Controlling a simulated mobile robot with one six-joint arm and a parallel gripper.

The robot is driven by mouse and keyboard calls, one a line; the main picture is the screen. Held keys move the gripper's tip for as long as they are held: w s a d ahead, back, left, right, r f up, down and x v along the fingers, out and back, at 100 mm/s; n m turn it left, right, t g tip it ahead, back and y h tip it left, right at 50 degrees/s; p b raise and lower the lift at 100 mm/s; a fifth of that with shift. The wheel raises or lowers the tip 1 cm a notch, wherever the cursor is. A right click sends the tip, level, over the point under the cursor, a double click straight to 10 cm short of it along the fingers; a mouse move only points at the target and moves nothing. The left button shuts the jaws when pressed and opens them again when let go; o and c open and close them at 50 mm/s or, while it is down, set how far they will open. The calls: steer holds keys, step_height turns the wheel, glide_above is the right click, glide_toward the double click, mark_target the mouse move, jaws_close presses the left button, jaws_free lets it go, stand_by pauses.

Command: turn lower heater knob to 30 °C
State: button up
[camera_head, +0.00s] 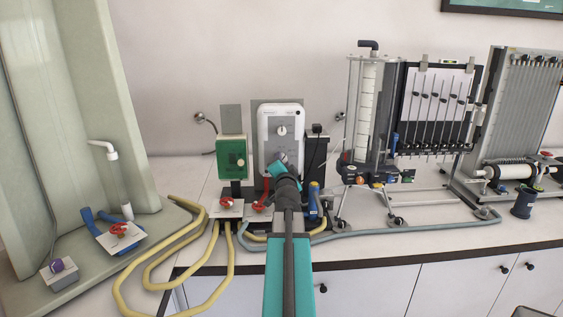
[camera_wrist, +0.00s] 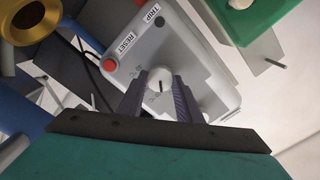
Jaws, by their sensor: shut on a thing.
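The heater is a white upright box (camera_head: 297,118) on the bench in the head view; its face also shows in the wrist view (camera_wrist: 205,93). An upper round knob (camera_head: 282,130) sits on its front. The lower knob (camera_wrist: 159,79) is pale and round, with a dark mark on its face. My gripper (camera_wrist: 160,76) has one finger on each side of this knob and is shut on it. In the head view my gripper (camera_head: 280,163) is at the heater's lower front and covers much of that area.
A green box (camera_head: 230,158) stands close left of the heater. A red valve handle (camera_head: 258,207) and yellow hoses (camera_head: 190,235) lie below and left. A blue-handled part (camera_head: 314,198) is close on the right. Manometer boards (camera_head: 436,105) stand further right.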

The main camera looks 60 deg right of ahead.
steer(key=shift+d+r+m+p, duration=0.1)
steer(key=shift+r+m+p, duration=0.15)
steer(key=shift+m, duration=0.95)
steer(key=shift+f, duration=0.1)
steer(key=o, duration=1)
steer(key=shift+f, duration=0.1)
steer(key=shift+o, duration=0.2)
steer(key=b+v, duration=0.2)
steer(key=v, duration=0.3)
steer(key=shift+s+a+f, duration=0.1)
steer(key=shift+a+f, duration=0.1)
steer(key=shift+a, duration=0.15)
